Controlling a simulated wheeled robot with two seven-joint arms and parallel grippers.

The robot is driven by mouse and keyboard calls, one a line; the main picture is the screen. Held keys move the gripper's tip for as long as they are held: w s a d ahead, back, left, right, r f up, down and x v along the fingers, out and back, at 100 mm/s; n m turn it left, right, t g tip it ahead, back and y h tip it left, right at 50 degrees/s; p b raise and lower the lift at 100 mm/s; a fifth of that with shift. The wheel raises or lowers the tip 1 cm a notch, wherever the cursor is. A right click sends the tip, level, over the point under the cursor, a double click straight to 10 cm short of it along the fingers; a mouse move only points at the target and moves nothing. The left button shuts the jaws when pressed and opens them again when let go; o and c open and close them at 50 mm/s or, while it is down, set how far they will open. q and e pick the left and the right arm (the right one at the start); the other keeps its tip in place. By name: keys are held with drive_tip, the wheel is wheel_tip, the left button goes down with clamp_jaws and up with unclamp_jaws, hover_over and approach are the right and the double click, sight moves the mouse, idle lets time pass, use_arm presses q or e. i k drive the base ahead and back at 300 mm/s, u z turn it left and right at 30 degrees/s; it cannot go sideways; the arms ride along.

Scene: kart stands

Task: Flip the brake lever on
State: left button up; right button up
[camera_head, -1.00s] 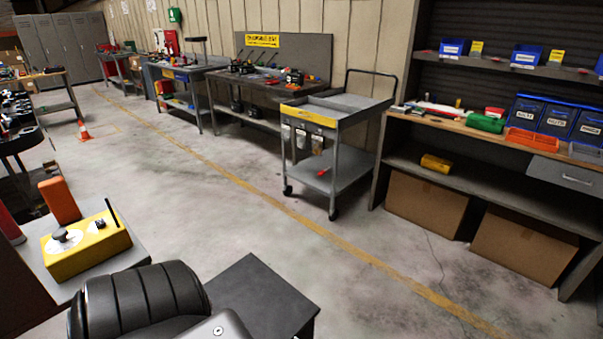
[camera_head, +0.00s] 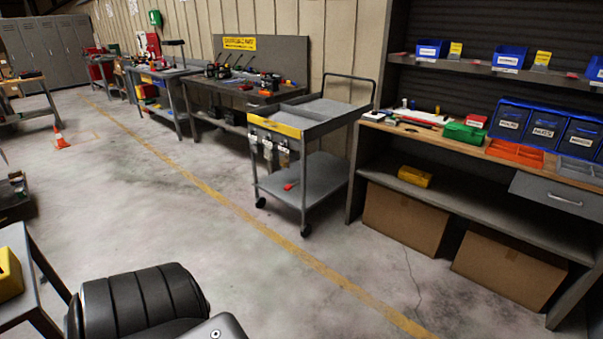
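A yellow box (camera_head: 8,275) is cut off by the left edge of the head view, on a grey stand (camera_head: 22,243). Only its right end shows, and no lever can be seen on it now. I cannot tell from this view how any brake lever is set. Neither of my grippers is in view.
A grey cart (camera_head: 318,170) with a yellow front strip stands right of centre. A workbench shelf (camera_head: 480,205) with bins is at the right, and tool benches (camera_head: 235,95) line the back wall. An orange cone (camera_head: 60,140) stands at the left. The middle floor is open.

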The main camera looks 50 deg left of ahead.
sight(288, 187)
drive_tip(key=i, duration=1.45)
drive_tip(key=u, duration=2.3)
drive_tip(key=i, duration=1.35)
drive_tip(key=u, duration=0.85)
drive_tip(key=i, duration=0.55)
drive_tip(key=u, duration=0.2)
